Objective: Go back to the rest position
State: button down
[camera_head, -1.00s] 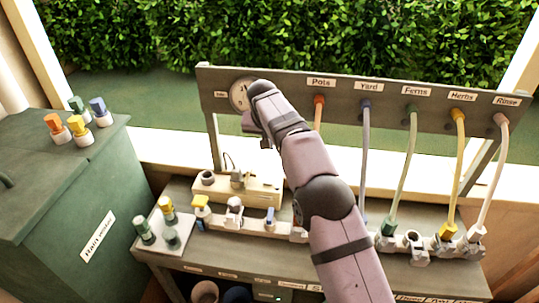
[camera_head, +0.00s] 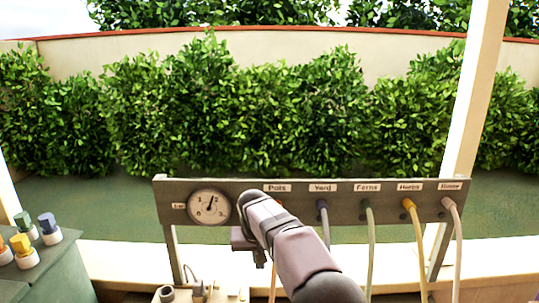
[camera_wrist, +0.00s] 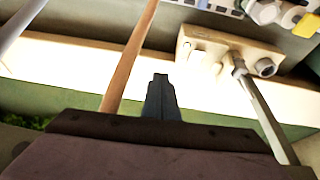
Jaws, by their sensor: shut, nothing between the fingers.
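My gripper (camera_wrist: 160,92) shows in the wrist view as a single narrow dark finger shape, shut and empty, over the bright sill. In the head view my arm rises from the bottom centre, and its raised wrist end is in front of the board (camera_head: 335,205), just right of the round gauge (camera_head: 209,206). Nothing is held.
Hoses hang from the board, including a yellow one (camera_head: 416,240) and an orange-brown one (camera_wrist: 130,60) close beside the fingers. A beige block (camera_wrist: 205,52) with grey fittings lies near.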

jog(key=s+d+f+g, duration=0.2)
jog(key=s+d+f, duration=0.2)
jog(key=s+d, duration=1.1)
jog(key=s+d+f+g, duration=0.1)
jog(key=s+f, duration=0.2)
jog(key=s, duration=0.7)
jog(key=s+d+f+g, duration=0.1)
jog(key=s+f, duration=0.2)
jog(key=s, duration=0.7)
jog(key=shift+s+d, duration=0.35)
jog(key=shift+d, duration=0.05)
